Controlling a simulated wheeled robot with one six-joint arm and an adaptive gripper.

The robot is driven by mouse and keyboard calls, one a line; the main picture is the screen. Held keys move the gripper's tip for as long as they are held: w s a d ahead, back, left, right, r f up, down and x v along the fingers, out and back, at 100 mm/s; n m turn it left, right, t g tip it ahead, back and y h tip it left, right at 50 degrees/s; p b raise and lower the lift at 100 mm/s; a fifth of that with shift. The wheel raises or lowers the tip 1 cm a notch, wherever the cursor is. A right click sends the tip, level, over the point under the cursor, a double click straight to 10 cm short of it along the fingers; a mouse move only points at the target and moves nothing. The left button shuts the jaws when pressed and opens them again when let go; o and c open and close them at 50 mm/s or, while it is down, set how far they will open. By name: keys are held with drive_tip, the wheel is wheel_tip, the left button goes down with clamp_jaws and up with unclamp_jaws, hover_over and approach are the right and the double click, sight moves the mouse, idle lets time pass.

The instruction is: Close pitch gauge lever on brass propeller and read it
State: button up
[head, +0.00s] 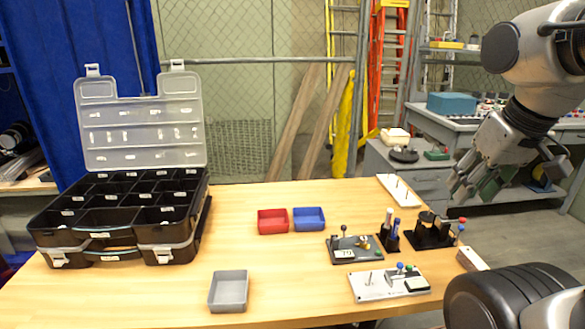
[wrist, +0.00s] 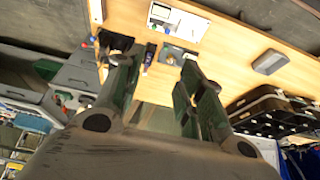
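A dark grey fixture plate (head: 340,258) lies on the table right of centre. A small brass-coloured part (head: 363,241), likely the propeller, sits on it. An upright lever with a dark knob (head: 344,229) stands at its left. A pale display or label (head: 345,254) is on the front of the plate; its marking is too small to read surely. The plate also shows in the wrist view (wrist: 174,56), partly behind a finger. My gripper (head: 463,194) hangs above and right of the table, away from the fixture. Its fingers are apart and empty in the wrist view (wrist: 158,62).
Red bin (head: 272,221), blue bin (head: 309,219), grey tray (head: 229,291) and open organizer (head: 120,222) are left.

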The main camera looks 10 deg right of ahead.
drive_tip(key=m+g, duration=0.3)
drive_tip(key=m, duration=0.8)
hover_over(344, 228)
drive_tip(key=shift+y, duration=0.4)
drive_tip(key=f, duration=1.9)
drive_tip(key=shift+d+f, duration=0.3)
drive_tip(key=shift+f, duration=0.05)
drive_tip(key=f, duration=0.7)
drive_tip(key=shift+w+a+f, duration=0.25)
drive_tip(key=shift+w, duration=0.15)
clamp_jaws()
